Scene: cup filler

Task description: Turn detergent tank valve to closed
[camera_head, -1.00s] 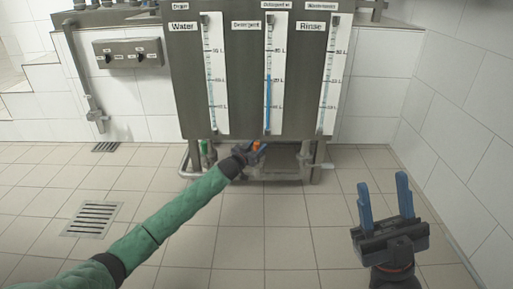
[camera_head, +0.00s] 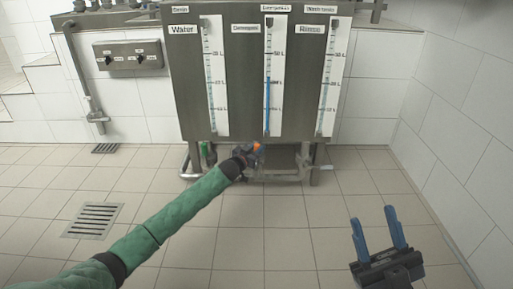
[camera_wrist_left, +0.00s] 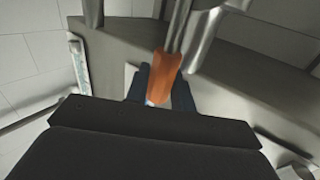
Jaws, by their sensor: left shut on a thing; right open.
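The detergent tank valve has an orange handle, seen in the left wrist view (camera_wrist_left: 165,72) between my left gripper's blue fingers (camera_wrist_left: 160,90). In the head view the orange handle (camera_head: 257,147) shows as a small patch under the middle Detergent gauge (camera_head: 268,80). My left gripper (camera_head: 250,152) is shut on it, and the gripper's dark body hides much of the valve. The exact angle of the handle is hard to tell. My right gripper (camera_head: 377,232) is open and empty, above the floor at the lower right.
The steel tank (camera_head: 290,105) has Water and Rinse gauges beside the Detergent one. A green handle (camera_head: 207,148) is left of my left gripper. Pipes run low below the tank. A switch box (camera_head: 128,55) is on the left wall.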

